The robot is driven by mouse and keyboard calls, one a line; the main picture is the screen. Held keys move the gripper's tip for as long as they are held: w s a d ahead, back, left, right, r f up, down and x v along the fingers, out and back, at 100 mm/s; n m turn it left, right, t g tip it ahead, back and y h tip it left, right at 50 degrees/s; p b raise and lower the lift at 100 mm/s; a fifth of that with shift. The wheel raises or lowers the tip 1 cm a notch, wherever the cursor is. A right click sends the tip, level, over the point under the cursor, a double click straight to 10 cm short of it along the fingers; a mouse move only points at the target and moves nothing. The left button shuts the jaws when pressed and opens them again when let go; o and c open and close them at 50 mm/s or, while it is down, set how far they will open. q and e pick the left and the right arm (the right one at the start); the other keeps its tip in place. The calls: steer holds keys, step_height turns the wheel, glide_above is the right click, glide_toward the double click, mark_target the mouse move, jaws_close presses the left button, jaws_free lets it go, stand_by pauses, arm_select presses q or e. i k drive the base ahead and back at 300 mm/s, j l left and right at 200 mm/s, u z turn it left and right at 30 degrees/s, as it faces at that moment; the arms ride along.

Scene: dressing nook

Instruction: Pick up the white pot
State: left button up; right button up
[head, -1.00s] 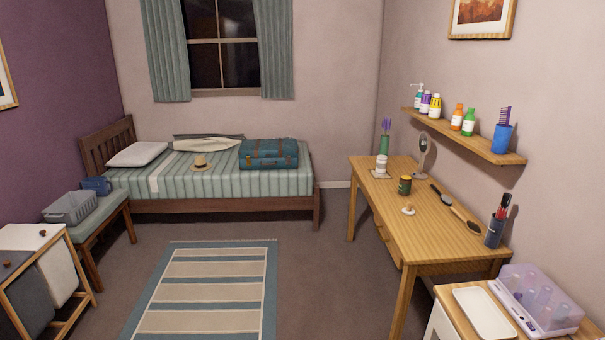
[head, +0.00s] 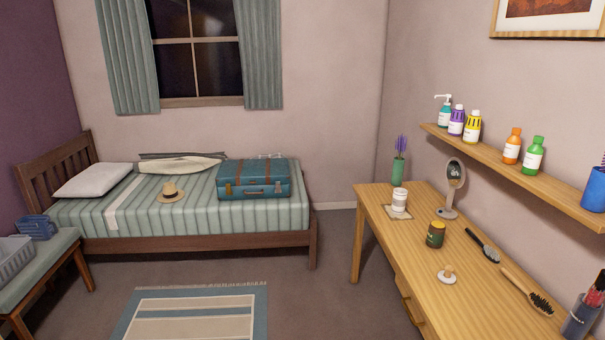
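A white pot (head: 399,199) stands upright on a small pale square mat (head: 397,213) near the far left end of the wooden dressing table (head: 458,262). It looks like a small white jar with a band around it. A dark green jar with a yellowish lid (head: 436,234) stands nearer on the same table. A small round white piece with a wooden knob (head: 447,275) lies closer still. Neither of my grippers shows in the head view.
A round mirror on a stand (head: 453,187) is right of the pot, and a green vase (head: 398,171) is behind it. Brushes (head: 527,290) lie along the right. A wall shelf (head: 510,172) with bottles overhangs the table. Open floor (head: 320,290) lies left of the table.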

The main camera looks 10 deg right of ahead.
mark_target(400, 195)
steer(key=i+z, duration=0.15)
steer(key=i, duration=0.7)
steer(key=i+j+z, duration=0.1)
steer(key=i, duration=0.7)
steer(key=j, duration=0.1)
